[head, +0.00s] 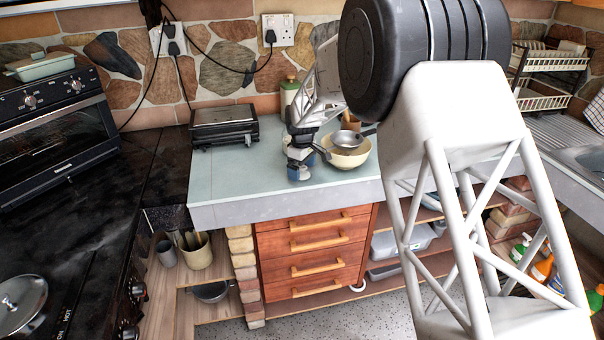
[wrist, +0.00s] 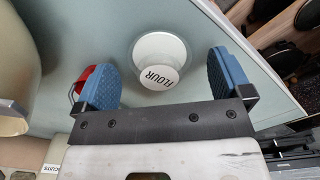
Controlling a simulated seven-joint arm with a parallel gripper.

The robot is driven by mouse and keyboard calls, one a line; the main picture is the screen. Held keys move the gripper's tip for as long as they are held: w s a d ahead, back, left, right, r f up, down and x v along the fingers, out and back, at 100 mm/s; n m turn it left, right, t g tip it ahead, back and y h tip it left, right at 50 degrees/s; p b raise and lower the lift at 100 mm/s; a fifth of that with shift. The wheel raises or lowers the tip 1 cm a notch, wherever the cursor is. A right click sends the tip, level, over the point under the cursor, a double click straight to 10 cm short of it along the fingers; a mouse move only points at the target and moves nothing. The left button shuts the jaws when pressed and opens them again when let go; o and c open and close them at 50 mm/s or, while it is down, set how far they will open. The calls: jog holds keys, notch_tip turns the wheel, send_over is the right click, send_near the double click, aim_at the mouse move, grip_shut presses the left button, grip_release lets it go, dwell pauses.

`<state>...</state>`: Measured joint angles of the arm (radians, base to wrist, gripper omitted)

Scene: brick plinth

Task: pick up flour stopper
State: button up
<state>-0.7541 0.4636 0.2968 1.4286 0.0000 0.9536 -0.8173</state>
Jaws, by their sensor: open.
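The flour stopper (wrist: 158,77) shows in the wrist view as a white round piece with "FLOUR" written on its face. A wider pale disc adjoins it on its upper side, and it is over the pale counter (wrist: 205,28). My gripper (wrist: 163,68) is open, with one blue-padded finger on each side of the stopper and a gap to both; nothing is held. In the head view my gripper (head: 300,165) is low over the counter (head: 240,175), left of the cream bowl. I cannot make out the stopper in the head view.
A cream bowl (head: 345,158) holding a metal pan (head: 347,138) stands close right of my gripper. A black grill (head: 224,127) stands at the back left. A red item (wrist: 78,82) lies by the left finger.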

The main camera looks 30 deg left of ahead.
aim_at(302, 168)
jog(key=shift+f, duration=0.35)
dwell(0.3)
jog(key=c, duration=1)
jog(key=shift+r, duration=0.25)
jog(key=shift+c, duration=0.2)
jog(key=shift+r, duration=0.6)
notch_tip(302, 168, up, 2)
jog(key=shift+r, duration=0.1)
jog(key=s+d+r, duration=0.1)
jog(key=s+d, duration=0.9)
jog(key=s, duration=0.1)
jog(key=shift+s+d, duration=0.4)
